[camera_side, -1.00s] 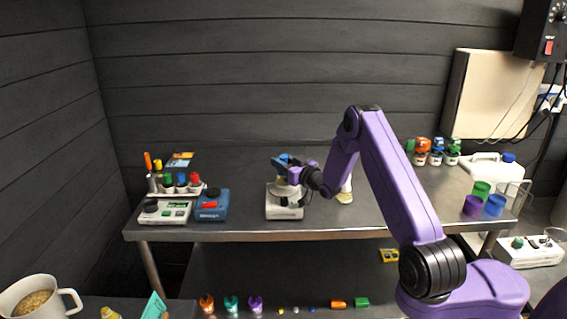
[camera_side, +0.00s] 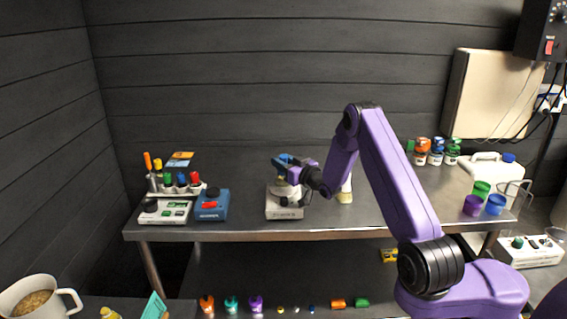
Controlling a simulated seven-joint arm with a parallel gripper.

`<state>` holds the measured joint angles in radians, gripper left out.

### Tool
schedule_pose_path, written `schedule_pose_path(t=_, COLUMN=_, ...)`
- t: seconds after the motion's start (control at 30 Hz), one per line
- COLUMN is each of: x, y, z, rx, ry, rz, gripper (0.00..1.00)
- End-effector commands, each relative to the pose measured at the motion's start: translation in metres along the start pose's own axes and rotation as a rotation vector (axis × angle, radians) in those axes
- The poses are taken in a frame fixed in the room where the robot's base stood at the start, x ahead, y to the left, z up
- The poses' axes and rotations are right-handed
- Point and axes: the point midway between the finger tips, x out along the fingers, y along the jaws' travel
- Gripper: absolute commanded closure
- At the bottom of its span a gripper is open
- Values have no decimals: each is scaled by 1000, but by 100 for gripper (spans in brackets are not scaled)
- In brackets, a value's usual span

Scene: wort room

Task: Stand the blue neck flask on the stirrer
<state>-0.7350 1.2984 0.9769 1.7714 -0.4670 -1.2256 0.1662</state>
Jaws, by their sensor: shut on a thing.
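My gripper (camera_side: 291,171) is shut on the blue neck flask (camera_side: 282,158), whose blue top shows just above my jaws. The flask looks about upright. I cannot tell whether its base touches the device's top or hangs slightly above it.
A flask with yellowish contents (camera_side: 345,194) stands close behind my wrist. Coloured cups (camera_side: 482,190) stand right. The steel table (camera_side: 245,224) is bare between.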

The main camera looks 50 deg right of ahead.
Motion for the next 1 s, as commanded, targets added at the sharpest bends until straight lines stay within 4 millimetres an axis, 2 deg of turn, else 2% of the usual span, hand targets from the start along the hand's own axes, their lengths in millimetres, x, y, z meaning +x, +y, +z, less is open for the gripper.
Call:
schedule_pose_path(t=0.03, x=-2, y=-6, z=10, rx=9, ry=-24, rz=-9, gripper=100)
schedule_pose_path(t=0.17, x=-2, y=-6, z=10, rx=9, ry=-24, rz=-10, gripper=100)
schedule_pose_path(t=1.0, x=-1, y=-3, z=-11, rx=6, ry=-10, rz=-5, gripper=100)
